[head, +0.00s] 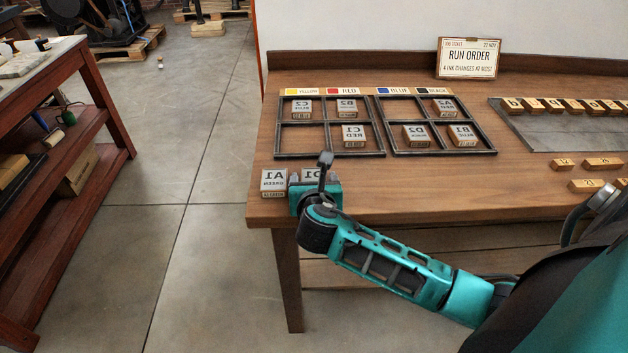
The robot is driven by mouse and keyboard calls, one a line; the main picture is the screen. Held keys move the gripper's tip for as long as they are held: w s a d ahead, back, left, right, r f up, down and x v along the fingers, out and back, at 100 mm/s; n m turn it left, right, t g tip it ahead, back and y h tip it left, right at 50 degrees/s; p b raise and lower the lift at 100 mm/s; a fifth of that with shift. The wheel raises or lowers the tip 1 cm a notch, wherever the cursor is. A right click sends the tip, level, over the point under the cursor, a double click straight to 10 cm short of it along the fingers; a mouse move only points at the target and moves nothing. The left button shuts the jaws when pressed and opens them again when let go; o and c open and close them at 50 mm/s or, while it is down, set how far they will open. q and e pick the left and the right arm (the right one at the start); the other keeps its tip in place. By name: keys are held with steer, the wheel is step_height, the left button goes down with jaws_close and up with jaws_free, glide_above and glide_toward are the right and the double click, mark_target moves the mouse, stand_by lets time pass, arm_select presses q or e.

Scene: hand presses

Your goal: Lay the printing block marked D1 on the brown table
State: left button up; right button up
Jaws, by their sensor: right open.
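A printing block (309,175) with mirrored lettering, seemingly D1, is at the near left corner of the brown table (440,203). My right gripper covers much of it, and its underside is hidden, so I cannot tell whether it rests on the wood. My right gripper (315,180) is open at the block, its fingers beside it. Block A1 (273,182), marked green, stands just left of it. My left gripper is out of view.
Behind are a yellow-red tray (330,154) and a blue-black tray (443,152), each holding several lettered blocks, with some cells empty. A RUN ORDER card (469,58) stands at the back. A grey plate (590,135) with wooden pieces is at right. Bare wood lies in front of the trays.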

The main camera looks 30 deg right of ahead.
steer(key=shift+r, duration=0.1)
steer(key=shift+s+a+r, duration=0.15)
steer(key=shift+s, duration=0.1)
steer(key=p+v, duration=0.2)
steer(key=v, duration=0.9)
steer(key=s+a+f+m+y, duration=0.3)
steer(key=f+m, duration=0.4)
steer(key=m, duration=0.6)
steer(key=s+a+f+m+y, duration=0.3)
steer(key=s+f+m+y, duration=0.2)
steer(key=m, duration=0.9)
step_height(320, 180, down, 2)
steer(key=shift+s+a+f+g+y, duration=0.1)
steer(key=shift+s+a+g+y, duration=0.2)
steer(key=shift+a+y, duration=0.15)
steer(key=shift+d, duration=0.1)
